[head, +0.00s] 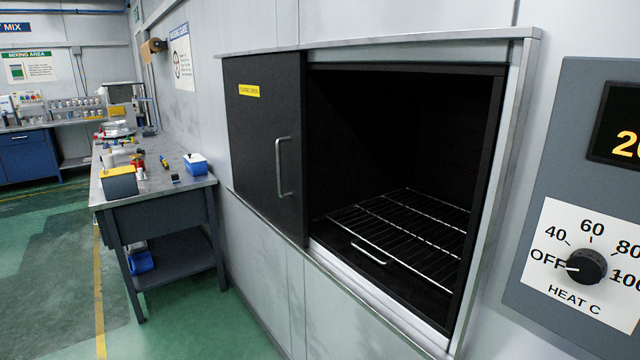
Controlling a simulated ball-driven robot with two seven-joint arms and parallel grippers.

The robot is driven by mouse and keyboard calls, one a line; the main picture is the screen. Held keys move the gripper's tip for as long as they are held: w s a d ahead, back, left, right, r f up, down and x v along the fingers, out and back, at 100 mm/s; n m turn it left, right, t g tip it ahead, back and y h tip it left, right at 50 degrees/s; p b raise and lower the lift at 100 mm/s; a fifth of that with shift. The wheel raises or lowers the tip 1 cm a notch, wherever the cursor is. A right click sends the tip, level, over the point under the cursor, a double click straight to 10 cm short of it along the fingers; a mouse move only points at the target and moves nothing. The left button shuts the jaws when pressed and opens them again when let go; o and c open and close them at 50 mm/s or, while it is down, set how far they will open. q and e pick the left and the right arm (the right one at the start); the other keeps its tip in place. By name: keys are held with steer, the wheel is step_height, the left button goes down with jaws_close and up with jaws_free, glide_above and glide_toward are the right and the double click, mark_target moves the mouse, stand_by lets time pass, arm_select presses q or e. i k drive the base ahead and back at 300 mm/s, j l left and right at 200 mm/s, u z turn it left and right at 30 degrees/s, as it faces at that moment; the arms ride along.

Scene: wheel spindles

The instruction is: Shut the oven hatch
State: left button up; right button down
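The oven hatch (262,170) is a dark sliding panel with a yellow label and a silver vertical handle (284,167). It covers the left part of the oven opening. The right part of the opening (350,130) is uncovered and shows a dark interior with a wire rack (410,228) at the bottom. A small silver handle lies at the rack's front. The hatch runs in a pale metal frame (380,300). Neither of my grippers is in view.
A grey control panel (545,150) with a black dial (587,266) pointing to OFF is right of the oven. A workbench (160,190) with tools and small boxes stands along the wall at left. The green floor (50,290) in front of it is clear.

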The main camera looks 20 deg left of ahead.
mark_target(265, 95)
steer(key=i+j+z, duration=0.15)
steer(key=j+z, duration=0.15)
steer(key=j, duration=0.15)
steer(key=i+j+z, duration=0.25)
steer(key=j, duration=0.3)
steer(key=j+z, duration=0.3)
steer(key=j, duration=0.15)
